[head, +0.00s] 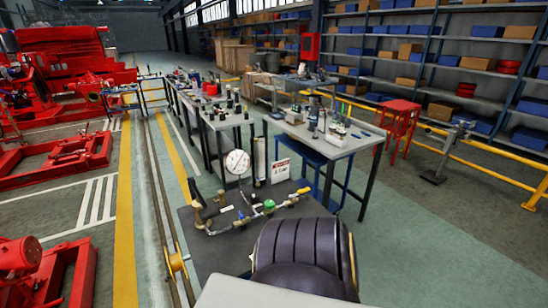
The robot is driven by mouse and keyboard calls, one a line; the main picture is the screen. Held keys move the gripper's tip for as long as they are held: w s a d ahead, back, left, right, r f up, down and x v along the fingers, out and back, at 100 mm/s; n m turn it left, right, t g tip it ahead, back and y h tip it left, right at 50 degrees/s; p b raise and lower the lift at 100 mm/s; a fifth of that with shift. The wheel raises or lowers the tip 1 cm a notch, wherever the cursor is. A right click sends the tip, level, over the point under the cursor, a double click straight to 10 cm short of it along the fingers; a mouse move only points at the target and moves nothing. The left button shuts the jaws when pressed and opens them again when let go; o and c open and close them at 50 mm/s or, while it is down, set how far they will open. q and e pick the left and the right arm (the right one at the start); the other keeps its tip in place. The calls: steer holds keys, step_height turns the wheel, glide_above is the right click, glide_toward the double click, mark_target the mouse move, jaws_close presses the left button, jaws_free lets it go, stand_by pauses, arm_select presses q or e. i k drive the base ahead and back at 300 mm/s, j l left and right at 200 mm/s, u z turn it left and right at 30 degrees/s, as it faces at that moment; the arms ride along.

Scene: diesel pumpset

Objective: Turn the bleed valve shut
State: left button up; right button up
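A pipe assembly (245,213) with brass fittings lies along a dark bench top (225,250) in the lower middle of the head view. A round white-faced gauge (237,162) stands above it. A green round knob (269,205) sits on the pipe, right of the middle, and a small blue part (241,214) shows to its left. Brass fittings (196,215) rise at the left end. I cannot tell which of these is the bleed valve, or how far it is turned. Neither of my grippers shows in this view.
A dark ribbed rounded shape (303,250) hides part of the bench's near right side. A white sign (281,171) stands behind the pipework. Tables with small parts (335,138) stand beyond it. Red machines (60,150) are at left; shelves (440,60) line the back right.

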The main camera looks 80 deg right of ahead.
mark_target(269, 204)
steer(key=z, duration=0.4)
steer(key=i+z, duration=0.1)
steer(key=z, duration=0.75)
steer(key=i+j+z, duration=0.1)
steer(key=z, duration=0.75)
steer(key=j+z, duration=0.1)
steer(key=z, duration=0.3)
